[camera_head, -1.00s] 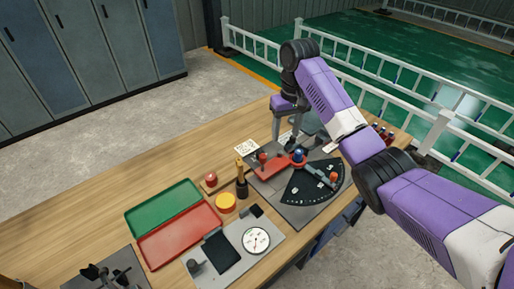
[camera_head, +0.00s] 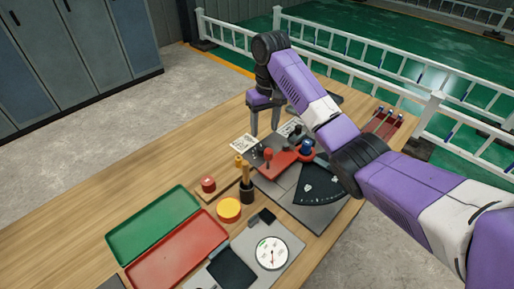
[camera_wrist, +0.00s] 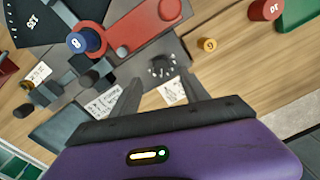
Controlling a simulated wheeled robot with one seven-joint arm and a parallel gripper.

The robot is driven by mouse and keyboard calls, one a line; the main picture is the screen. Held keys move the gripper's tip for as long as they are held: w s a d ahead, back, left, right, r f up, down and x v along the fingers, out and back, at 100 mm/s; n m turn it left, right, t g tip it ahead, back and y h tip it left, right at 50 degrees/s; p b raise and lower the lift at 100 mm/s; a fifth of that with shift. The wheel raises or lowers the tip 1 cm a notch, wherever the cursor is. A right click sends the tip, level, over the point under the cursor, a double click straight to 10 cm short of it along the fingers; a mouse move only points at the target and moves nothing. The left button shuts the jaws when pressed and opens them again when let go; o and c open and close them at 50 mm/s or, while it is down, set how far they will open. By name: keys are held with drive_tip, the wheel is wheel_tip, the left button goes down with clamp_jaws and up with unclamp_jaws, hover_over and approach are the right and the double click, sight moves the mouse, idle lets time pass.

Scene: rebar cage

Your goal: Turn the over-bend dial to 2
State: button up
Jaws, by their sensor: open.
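A small black dial (camera_wrist: 162,67) with white marks around it sits on the corner of the grey bender plate (camera_wrist: 140,50) in the wrist view. I take it for the over-bend dial; its setting is too small to read. In the head view a dark knob (camera_head: 258,150) shows at the plate's back left corner. My gripper (camera_head: 265,133) points down above that corner, its two fingers apart and empty. In the wrist view the gripper (camera_wrist: 160,79) has the dial just beyond and between its fingertips, apparently not touching.
Paper cards (camera_head: 243,143) lie beside the plate. A black post (camera_head: 247,190), yellow puck (camera_head: 229,209), gauge (camera_head: 271,253) and trays (camera_head: 155,225) are nearer.

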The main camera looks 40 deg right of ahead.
sight(262, 147)
drive_tip(key=shift+w+f, duration=0.3)
drive_tip(key=shift+f, duration=0.4)
drive_tip(key=shift+a+f, duration=0.15)
drive_tip(key=shift+f, duration=3.45)
drive_tip(key=shift+c, duration=0.2)
clamp_jaws()
